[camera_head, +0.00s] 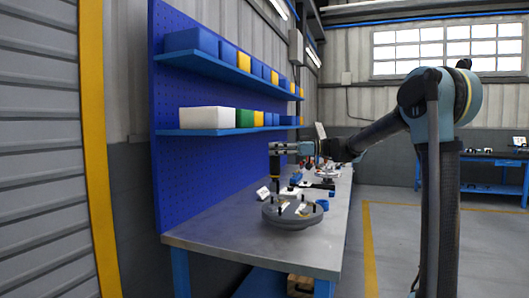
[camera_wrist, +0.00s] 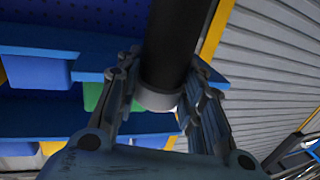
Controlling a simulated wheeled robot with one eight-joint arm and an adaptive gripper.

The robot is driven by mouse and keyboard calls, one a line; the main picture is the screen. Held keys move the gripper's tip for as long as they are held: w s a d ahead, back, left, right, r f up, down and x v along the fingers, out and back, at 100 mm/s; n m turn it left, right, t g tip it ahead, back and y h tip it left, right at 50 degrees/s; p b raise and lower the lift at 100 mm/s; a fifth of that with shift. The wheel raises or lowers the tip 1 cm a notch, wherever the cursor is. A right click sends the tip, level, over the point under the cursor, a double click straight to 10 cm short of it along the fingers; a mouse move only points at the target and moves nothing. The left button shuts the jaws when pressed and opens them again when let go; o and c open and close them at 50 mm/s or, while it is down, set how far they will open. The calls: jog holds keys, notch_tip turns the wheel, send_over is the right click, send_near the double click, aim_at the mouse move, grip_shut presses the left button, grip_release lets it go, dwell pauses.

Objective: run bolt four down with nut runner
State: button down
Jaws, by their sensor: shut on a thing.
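The flanged shell (camera_head: 292,222) is a round grey disc-shaped part lying on the workbench in the head view. Several small dark bolts stand around its top, with pale patches between them. I cannot tell which is bolt four.
The workbench (camera_head: 210,238) runs back along a blue pegboard (camera_head: 170,100). Shelves above carry blue, yellow, green and white bins (camera_head: 207,118). The bench's front is clear.

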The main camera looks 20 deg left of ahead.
aim_at(274, 167)
jog(key=shift+s+a, duration=0.3)
jog(key=shift+a, duration=0.3)
jog(key=shift+f, duration=2.5)
jog(key=shift+d, duration=0.1)
jog(key=shift+f, duration=1.35)
jog(key=shift+g, duration=0.4)
